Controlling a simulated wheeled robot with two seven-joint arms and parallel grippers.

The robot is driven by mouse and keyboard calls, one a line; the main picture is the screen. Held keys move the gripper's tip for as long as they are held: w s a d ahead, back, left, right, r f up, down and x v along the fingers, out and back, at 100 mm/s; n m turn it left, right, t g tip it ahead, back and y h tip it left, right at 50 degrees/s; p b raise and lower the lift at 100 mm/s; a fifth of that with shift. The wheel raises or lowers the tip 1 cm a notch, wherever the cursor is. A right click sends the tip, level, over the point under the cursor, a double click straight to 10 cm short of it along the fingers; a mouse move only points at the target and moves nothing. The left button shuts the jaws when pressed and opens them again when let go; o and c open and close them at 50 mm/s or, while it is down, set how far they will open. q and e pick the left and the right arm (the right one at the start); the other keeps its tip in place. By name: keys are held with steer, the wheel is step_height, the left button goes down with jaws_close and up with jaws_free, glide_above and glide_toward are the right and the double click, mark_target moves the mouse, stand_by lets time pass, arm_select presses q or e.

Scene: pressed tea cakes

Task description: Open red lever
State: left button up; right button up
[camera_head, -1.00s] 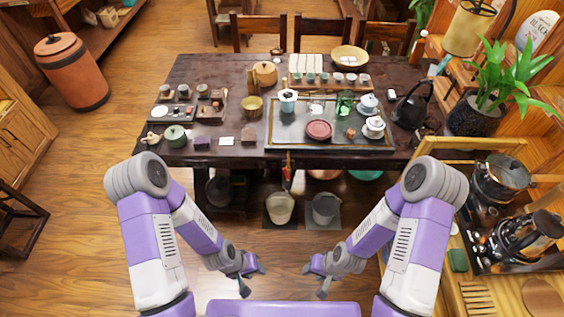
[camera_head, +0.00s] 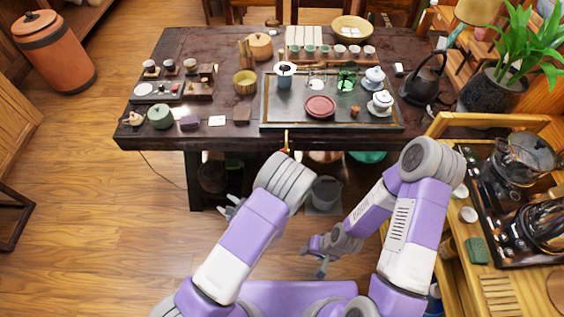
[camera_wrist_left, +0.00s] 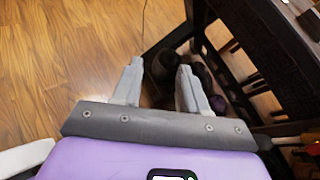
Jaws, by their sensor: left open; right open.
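The red lever is mostly hidden behind my left arm in the head view; only a small orange-yellow tip (camera_head: 287,139) shows at the table's front edge. In the left wrist view, a red piece with a yellow part (camera_wrist_left: 310,137) shows at the lower right edge, likely the same lever. My left gripper (camera_head: 231,207) is partly hidden behind its own arm, low in front of the table and left of the lever. In the left wrist view its fingers (camera_wrist_left: 160,88) are apart with nothing between them. My right gripper (camera_head: 321,262) is open and empty, low in front of the table.
The dark table (camera_head: 220,60) carries a tea tray (camera_head: 275,112), a red plate (camera_head: 320,106), cups and pots. A grey bin (camera_head: 325,194) stands below. A wooden cart (camera_head: 440,125) with glassware is at the right.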

arm_select(q)
steer(key=w+d+r+m+t+h+b, duration=0.1)
steer(key=w+d+r+m+t+h, duration=0.3)
steer(key=d, duration=0.5)
steer(key=w+d+r+m+t+h+b, duration=0.15)
steer(key=w+d+m+t+h, duration=0.3)
steer(key=d, duration=0.45)
steer(key=w+h+b, duration=0.1)
steer(key=w, duration=0.6)
steer(key=shift+w+m+t, duration=0.15)
steer(key=shift+m+t, duration=0.3)
steer(key=shift+r, duration=0.1)
steer(key=shift+c, duration=0.4)
jaws_close()
